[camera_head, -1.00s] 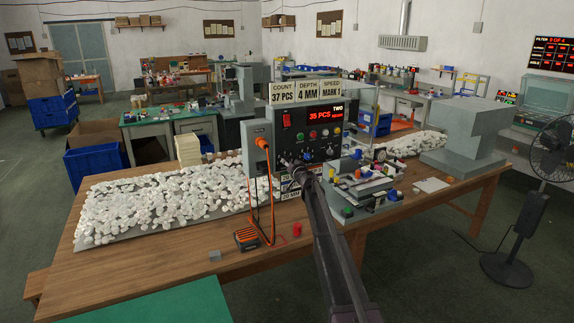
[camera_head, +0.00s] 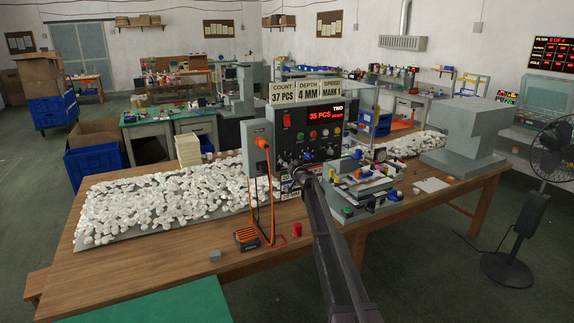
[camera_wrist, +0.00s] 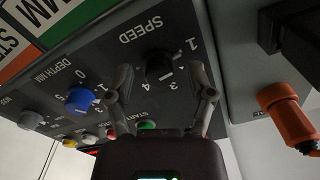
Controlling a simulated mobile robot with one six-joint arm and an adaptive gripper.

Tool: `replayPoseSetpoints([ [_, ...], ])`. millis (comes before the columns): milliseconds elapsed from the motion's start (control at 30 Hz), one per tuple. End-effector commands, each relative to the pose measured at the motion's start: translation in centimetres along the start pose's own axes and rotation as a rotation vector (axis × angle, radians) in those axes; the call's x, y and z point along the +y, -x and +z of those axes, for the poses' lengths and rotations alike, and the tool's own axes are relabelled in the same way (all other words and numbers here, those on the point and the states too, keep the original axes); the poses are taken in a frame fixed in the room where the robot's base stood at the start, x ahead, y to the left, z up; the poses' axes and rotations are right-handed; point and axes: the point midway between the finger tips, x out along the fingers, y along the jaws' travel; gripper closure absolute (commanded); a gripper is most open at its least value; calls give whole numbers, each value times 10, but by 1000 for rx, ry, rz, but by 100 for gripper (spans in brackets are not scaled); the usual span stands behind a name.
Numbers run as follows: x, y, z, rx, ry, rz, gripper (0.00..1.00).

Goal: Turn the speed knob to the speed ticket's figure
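The black speed knob (camera_wrist: 160,68) sits on the dark panel under the upside-down word SPEED in the wrist view, with scale figures around it. Its exact pointer reading is hard to make out. My gripper (camera_wrist: 163,78) is open, one finger on each side of the knob in the picture, with visible gaps and nothing held. In the head view my gripper (camera_head: 300,173) is small and dark in front of the control box (camera_head: 320,140). The speed ticket (camera_head: 330,87) on top of the box reads MARK 1.
The blue depth knob (camera_wrist: 80,99) and several coloured buttons lie beside the speed knob. An orange-ended plug (camera_wrist: 290,118) sticks out on the other side. The red display (camera_head: 325,115) reads 35 PCS. A fixture (camera_head: 365,190) stands right of my arm.

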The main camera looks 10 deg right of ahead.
Motion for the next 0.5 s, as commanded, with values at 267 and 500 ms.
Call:
replayPoseSetpoints([
  [267,0,1,0,0,-1,1,29],
  [500,0,14,0,0,-1,1,29],
])
